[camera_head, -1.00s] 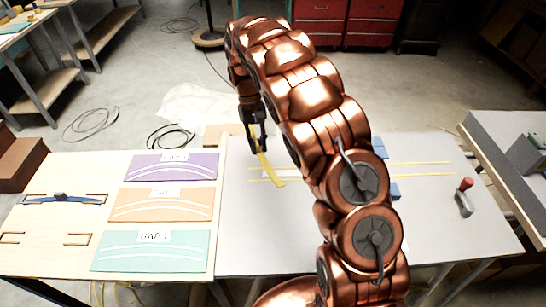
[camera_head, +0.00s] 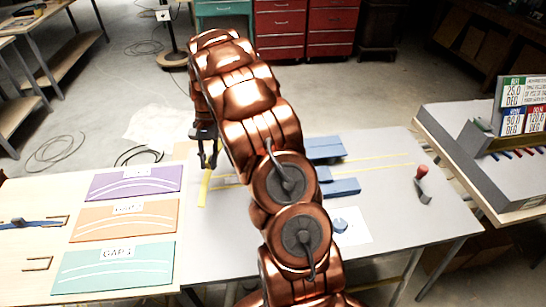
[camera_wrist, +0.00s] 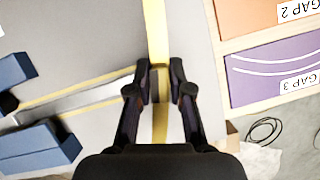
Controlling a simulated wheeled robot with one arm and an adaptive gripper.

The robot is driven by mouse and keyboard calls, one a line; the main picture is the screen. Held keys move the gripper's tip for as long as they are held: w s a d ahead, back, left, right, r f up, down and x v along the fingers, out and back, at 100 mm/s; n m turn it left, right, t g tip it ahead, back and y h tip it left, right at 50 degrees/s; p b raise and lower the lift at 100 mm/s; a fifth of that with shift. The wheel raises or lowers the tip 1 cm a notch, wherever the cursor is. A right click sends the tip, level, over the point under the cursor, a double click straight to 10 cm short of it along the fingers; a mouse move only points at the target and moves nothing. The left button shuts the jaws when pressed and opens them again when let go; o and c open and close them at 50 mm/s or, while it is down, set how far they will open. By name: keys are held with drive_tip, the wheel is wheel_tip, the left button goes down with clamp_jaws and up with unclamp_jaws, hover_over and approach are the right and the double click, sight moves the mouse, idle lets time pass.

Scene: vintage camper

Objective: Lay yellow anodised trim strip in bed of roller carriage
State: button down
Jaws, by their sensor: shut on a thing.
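My gripper (camera_head: 208,160) is shut on the yellow trim strip (camera_head: 204,188), near the left end of the grey table. In the wrist view my gripper's fingertips (camera_wrist: 159,85) close on the strip's sides. The strip (camera_wrist: 157,30) is long, thin and slightly bent, and runs past the fingers both ways. Blue blocks (camera_head: 341,188) (camera_head: 324,148) stand on the table right of my gripper; they also show at the left of the wrist view (camera_wrist: 38,148). A pale flat bar lies between them, partly hidden by my arm. I cannot tell which part is the carriage bed.
Yellow lines (camera_head: 385,160) run along the grey table (camera_head: 400,200). A red-handled lever (camera_head: 422,178) stands at its right. Purple (camera_head: 133,182), orange and teal gap boards lie on the left table. A signed console (camera_head: 480,160) stands at far right.

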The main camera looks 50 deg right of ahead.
drive_tip(key=s+d+f+m+t+b, duration=0.1)
drive_tip(key=s+d+m+t, duration=0.1)
drive_tip(key=s+d+m, duration=0.3)
drive_tip(key=s+d+f+m+t+b, duration=0.1)
drive_tip(key=s+d+m+t, duration=0.2)
drive_tip(key=d+m, duration=0.7)
drive_tip(key=s+d, duration=0.2)
drive_tip(key=shift+s+d+t+b, duration=0.25)
drive_tip(key=shift+s+t+b, duration=0.05)
drive_tip(key=shift+b, duration=0.05)
drive_tip(key=shift+a, duration=0.1)
drive_tip(key=shift+w, duration=0.1)
drive_tip(key=shift+f+b, duration=0.55)
drive_tip(key=shift+f, duration=2.25)
drive_tip(key=shift+f, duration=0.75)
drive_tip(key=c, duration=1)
unclamp_jaws()
